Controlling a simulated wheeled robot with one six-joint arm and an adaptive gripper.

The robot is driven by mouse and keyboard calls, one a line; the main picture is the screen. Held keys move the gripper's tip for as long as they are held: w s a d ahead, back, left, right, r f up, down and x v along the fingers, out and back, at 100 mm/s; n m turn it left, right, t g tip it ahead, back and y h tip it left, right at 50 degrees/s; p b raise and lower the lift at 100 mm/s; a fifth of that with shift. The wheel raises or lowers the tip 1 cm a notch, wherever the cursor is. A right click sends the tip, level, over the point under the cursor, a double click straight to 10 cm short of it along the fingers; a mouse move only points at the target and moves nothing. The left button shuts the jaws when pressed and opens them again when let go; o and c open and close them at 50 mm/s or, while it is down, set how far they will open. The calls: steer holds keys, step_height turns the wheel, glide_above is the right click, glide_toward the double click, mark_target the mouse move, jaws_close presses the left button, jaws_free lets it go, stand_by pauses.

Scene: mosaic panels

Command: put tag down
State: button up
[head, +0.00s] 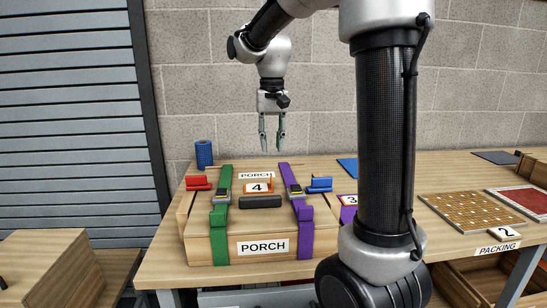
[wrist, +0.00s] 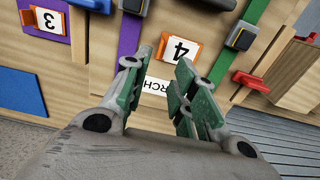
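An orange-framed tag with a 4 (head: 258,187) lies on top of the wooden PORCH crate (head: 205,245), between the green strap (head: 221,215) and the purple strap (head: 299,213). My gripper (head: 272,148) hangs above the crate, pointing down, its two fingers apart with nothing between them. In the wrist view the open fingers (wrist: 160,62) frame a white label on the crate, and tag 4 (wrist: 181,51) lies beyond their tips, apart from them. A tag with a 3 (head: 350,200) lies right of the crate, partly hidden by my arm.
A dark bar (head: 260,202) lies in front of tag 4. A red clamp (head: 199,183) and a blue clamp (head: 320,184) flank the straps. A blue cylinder (head: 204,154) stands behind. A tag with a 2 (head: 505,233) sits near the PACKING label, right.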

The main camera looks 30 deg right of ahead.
steer(key=s+f+n+t, duration=0.2)
steer(key=s+n+t, duration=0.2)
steer(key=s, duration=1.8)
steer(key=shift+s+f+n, duration=0.15)
steer(key=shift+f+n, duration=0.15)
